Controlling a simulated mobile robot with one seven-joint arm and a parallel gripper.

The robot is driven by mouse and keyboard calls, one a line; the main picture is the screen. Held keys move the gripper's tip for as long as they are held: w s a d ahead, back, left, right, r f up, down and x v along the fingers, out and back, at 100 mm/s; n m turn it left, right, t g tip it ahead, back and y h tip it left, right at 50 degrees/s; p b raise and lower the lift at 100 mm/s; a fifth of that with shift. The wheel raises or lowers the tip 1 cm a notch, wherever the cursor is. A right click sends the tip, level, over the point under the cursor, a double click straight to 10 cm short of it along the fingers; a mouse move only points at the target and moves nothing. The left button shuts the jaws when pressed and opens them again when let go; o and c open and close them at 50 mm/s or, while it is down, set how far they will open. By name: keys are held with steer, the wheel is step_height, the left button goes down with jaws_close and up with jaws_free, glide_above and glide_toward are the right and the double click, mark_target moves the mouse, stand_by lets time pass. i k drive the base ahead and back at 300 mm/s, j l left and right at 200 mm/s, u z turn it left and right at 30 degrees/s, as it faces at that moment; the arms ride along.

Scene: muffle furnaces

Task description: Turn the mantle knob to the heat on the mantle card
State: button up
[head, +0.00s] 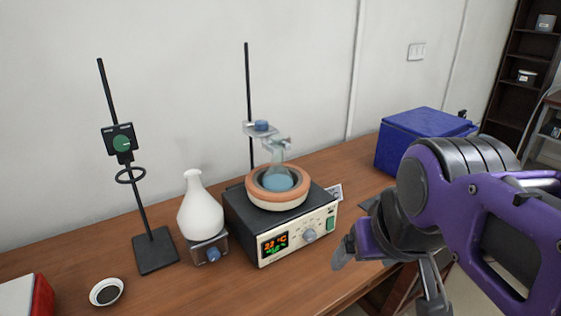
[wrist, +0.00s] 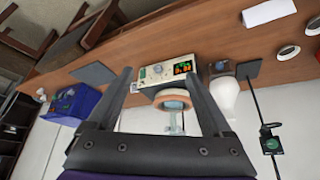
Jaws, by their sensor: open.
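The heating mantle (head: 290,240) is a box with a dark top, a pale front panel, a lit display and an orange-rimmed bowl holding a flask (head: 278,182) of blue liquid. The mantle knob (head: 310,235) is grey-blue, right of the display, with marks around it; its setting is too small to read. A small card (head: 335,192), perhaps the mantle card, stands behind the mantle's right side, its text unreadable. My gripper (head: 390,272) is open and empty, to the right of the mantle and apart from the knob. In the wrist view, the mantle (wrist: 168,73) shows upside down between my fingers (wrist: 158,76).
A stirrer with a white flask (head: 200,212) and a stand (head: 155,250) are left of the mantle. A clamp stand rod (head: 248,100) rises behind it. A blue box (head: 410,140) sits at the back right. The bench (head: 200,290) is clear in front.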

mark_target(310, 235)
steer(key=i+l+u, duration=0.1)
steer(key=l+u, duration=0.35)
steer(key=l, duration=0.75)
steer(key=l+u, duration=0.45)
steer(key=l, duration=0.8)
steer(key=k+j+u, duration=0.1)
steer(key=u, duration=0.3)
steer(key=j+u, duration=0.3)
steer(key=i+j+u, duration=0.4)
steer(key=u, duration=0.2)
steer(key=i+u, duration=0.35)
